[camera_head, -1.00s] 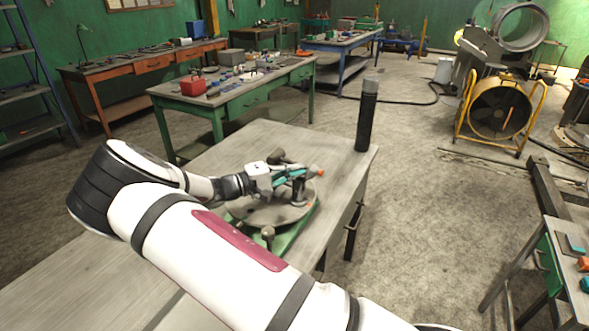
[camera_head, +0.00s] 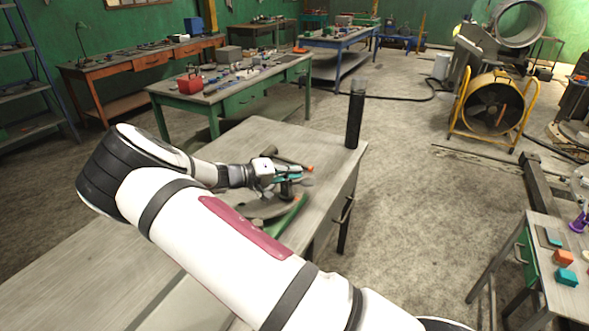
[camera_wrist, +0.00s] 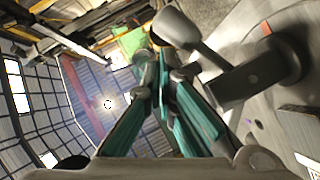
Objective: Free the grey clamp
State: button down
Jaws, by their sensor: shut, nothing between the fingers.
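The grey clamp (camera_wrist: 244,82) shows in the wrist view as a dark bar and block with a thick rounded handle (camera_wrist: 178,27). It sits over a pale round plate (camera_wrist: 298,134). In the head view its dark handle (camera_head: 288,158) lies just behind my gripper (camera_head: 292,178), above the round plate (camera_head: 262,207) on a green base (camera_head: 291,218). My gripper's teal fingers (camera_wrist: 163,68) are shut with nothing between them. Their tips are close beside the handle; I cannot tell whether they touch it. My arm hides much of the plate and base.
The grey worktable (camera_head: 258,133) carries the fixture; a black post (camera_head: 355,118) stands at its far right corner. A bench with coloured blocks (camera_head: 562,257) stands at the right. Open floor (camera_head: 410,210) lies between. A green bench (camera_head: 230,92) stands behind.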

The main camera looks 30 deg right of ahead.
jog(key=shift+s+d+f, duration=0.2)
jog(key=shift+s, duration=0.05)
jog(key=shift+f, duration=0.1)
dwell(0.6)
